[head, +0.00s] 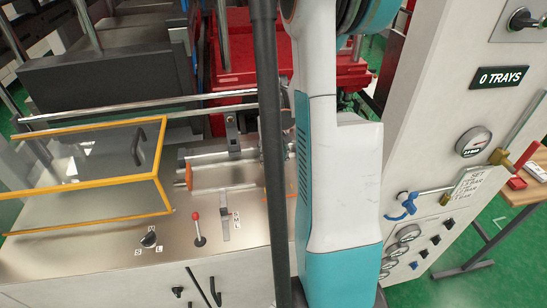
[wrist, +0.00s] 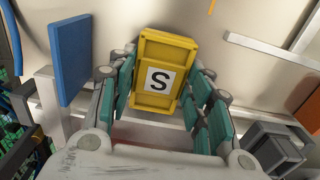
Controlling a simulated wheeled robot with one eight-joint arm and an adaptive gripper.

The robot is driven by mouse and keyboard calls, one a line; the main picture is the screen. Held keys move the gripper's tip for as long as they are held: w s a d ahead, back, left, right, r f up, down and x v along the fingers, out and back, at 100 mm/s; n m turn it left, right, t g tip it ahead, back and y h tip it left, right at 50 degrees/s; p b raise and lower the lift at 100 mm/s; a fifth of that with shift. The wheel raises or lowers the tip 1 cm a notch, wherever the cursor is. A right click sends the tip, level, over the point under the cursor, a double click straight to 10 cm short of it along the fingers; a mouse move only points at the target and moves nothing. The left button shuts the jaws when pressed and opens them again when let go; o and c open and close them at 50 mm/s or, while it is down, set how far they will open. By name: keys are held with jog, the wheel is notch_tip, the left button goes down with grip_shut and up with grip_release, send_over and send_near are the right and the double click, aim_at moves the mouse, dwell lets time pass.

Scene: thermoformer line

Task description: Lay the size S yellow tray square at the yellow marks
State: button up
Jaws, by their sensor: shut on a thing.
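The yellow tray (wrist: 183,54), with a black S on a white label, shows in the wrist view. My gripper (wrist: 163,98) has its teal-padded fingers on both sides of the tray and is shut on it. Beneath is a pale metal surface (wrist: 225,25). A small orange-yellow strip (wrist: 211,7) lies at the top edge; I cannot tell whether it is one of the marks. The tray and gripper do not show in the head view, where my arm and a dark post block the middle.
A blue plate (wrist: 69,58) stands left of the tray, and a metal bar (wrist: 272,51) lies right. The head view shows an orange-framed clear guard (head: 90,180), a red-knobbed lever (head: 197,228), red bins (head: 245,60) and a panel reading 0 TRAYS (head: 499,76).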

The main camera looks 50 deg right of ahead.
jog(key=shift+f+b, duration=1.3)
jog(key=shift+f, duration=0.25)
jog(key=o, duration=1.5)
jog(key=shift+c, duration=0.2)
notch_tip(320, 180, up, 12)
